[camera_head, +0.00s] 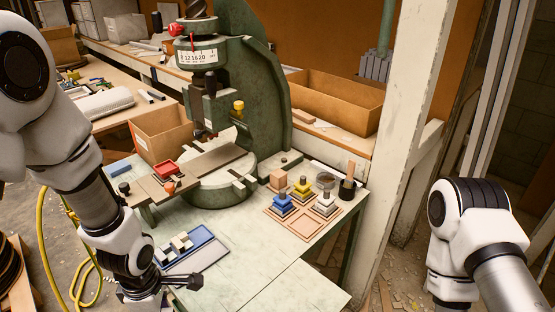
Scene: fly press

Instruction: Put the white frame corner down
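Whitish blocky pieces (180,244) sit in a blue-edged tray (205,255) at the front left of the table. A white stepped piece (324,204) stands on the wooden board (275,222) at the right. I cannot tell which of these, if any, is the white frame corner. My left gripper (188,282) is low at the front left, just in front of the tray. Its dark fingers are seen side-on and small, and I see no white piece in them. My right arm shows at the right edge, but its gripper is out of view.
A green fly press (262,75) stands at the back of the table. Blue (282,204) and yellow (302,187) stepped pieces share the wooden board. A white post (390,140) rises at right. The middle front table is clear.

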